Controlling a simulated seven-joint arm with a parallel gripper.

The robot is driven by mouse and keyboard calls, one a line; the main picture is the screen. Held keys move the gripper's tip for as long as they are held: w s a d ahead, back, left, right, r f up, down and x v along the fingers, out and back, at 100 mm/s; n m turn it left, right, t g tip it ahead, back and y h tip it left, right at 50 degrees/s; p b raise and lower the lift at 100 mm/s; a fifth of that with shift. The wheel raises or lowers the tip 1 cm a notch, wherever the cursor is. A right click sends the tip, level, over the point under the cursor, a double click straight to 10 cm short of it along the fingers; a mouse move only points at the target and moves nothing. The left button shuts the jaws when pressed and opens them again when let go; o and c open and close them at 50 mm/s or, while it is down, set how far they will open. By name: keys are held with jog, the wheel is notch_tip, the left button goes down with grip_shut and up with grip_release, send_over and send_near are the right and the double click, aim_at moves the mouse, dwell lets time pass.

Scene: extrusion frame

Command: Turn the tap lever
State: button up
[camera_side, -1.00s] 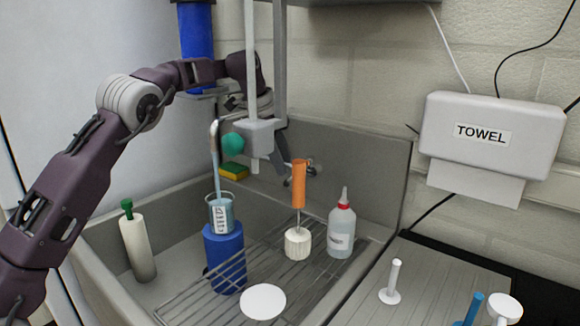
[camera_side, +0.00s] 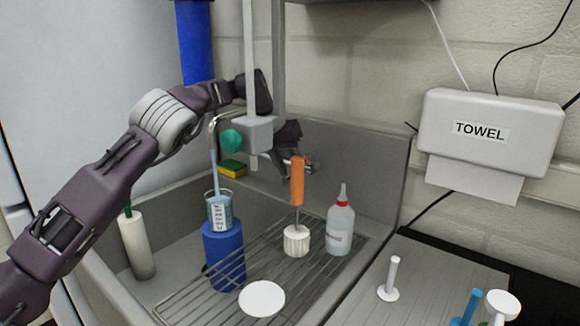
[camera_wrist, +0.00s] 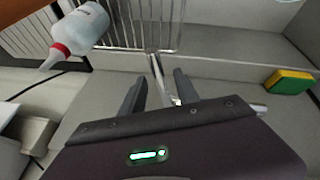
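The tap's curved metal spout (camera_side: 213,128) stands at the back of the sink, with a stream of water running into a beaker (camera_side: 219,212) on a blue stand (camera_side: 223,256). My gripper (camera_side: 288,172) is low at the back wall, right of the spout, partly hidden behind a grey post and an orange-handled brush. In the wrist view my gripper (camera_wrist: 158,88) has its two dark fingers apart. A thin metal bar (camera_wrist: 157,68), which looks like the tap lever, lies between them with gaps to the sides.
The orange-handled brush (camera_side: 297,182) and a red-capped bottle (camera_side: 340,226) stand on the wire rack (camera_side: 190,290) near the gripper. A yellow-green sponge (camera_side: 232,169) lies on the back ledge. A white bottle (camera_side: 137,245) stands at left. A towel dispenser (camera_side: 490,135) hangs on the wall.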

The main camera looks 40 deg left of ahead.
grip_shut()
dwell(1.4)
